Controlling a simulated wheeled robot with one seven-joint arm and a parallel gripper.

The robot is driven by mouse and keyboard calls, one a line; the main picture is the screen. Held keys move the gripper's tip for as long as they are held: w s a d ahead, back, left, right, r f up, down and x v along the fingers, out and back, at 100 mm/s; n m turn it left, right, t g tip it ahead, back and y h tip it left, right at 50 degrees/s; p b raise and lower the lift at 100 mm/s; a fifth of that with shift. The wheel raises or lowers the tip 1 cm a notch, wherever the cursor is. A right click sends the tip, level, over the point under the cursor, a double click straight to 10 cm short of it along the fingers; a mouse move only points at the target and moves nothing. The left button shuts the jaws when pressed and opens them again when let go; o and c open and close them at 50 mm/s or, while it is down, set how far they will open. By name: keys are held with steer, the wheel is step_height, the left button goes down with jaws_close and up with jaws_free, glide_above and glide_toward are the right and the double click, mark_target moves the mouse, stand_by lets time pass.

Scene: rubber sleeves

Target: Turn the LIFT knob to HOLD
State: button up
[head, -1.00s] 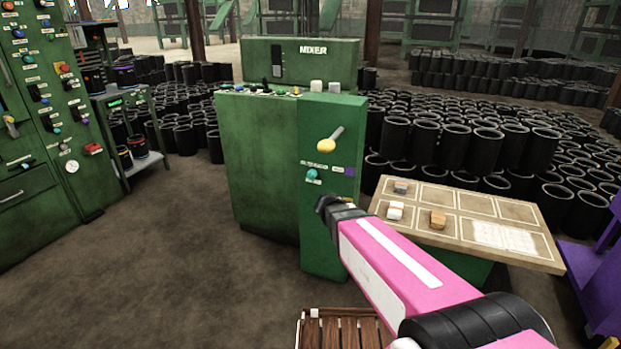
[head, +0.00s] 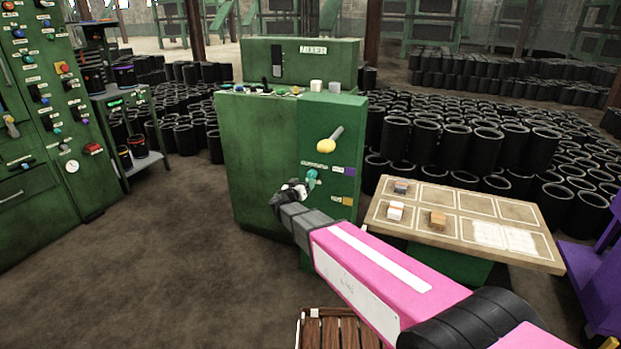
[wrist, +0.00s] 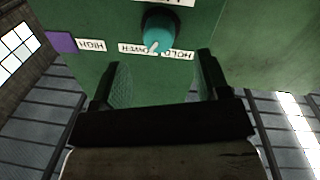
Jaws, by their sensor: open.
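The teal LIFT knob (head: 312,177) is on the front of the green mixer cabinet, below a larger yellow-ended lever. In the wrist view the knob (wrist: 160,30) is near the top centre, with a pale pointer over the LOWER label (wrist: 135,48). The HOLD label (wrist: 176,55) is beside it on the right; lettering appears upside down. My gripper (wrist: 160,78) is open and empty, its two fingers apart on either side below the knob in the picture. In the head view my gripper (head: 290,192) is just left of and below the knob.
The yellow-ended lever (head: 328,145) sticks out above the knob. A purple tag (head: 350,171) and a yellow tag (head: 347,201) are to its right. A table (head: 450,250) with small blocks stands at right. Floor on the left is clear.

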mark_target(310, 177)
steer(key=x, duration=0.6)
steer(key=shift+w+d, duration=0.2)
steer(key=shift+w, duration=0.15)
steer(key=c, duration=0.9)
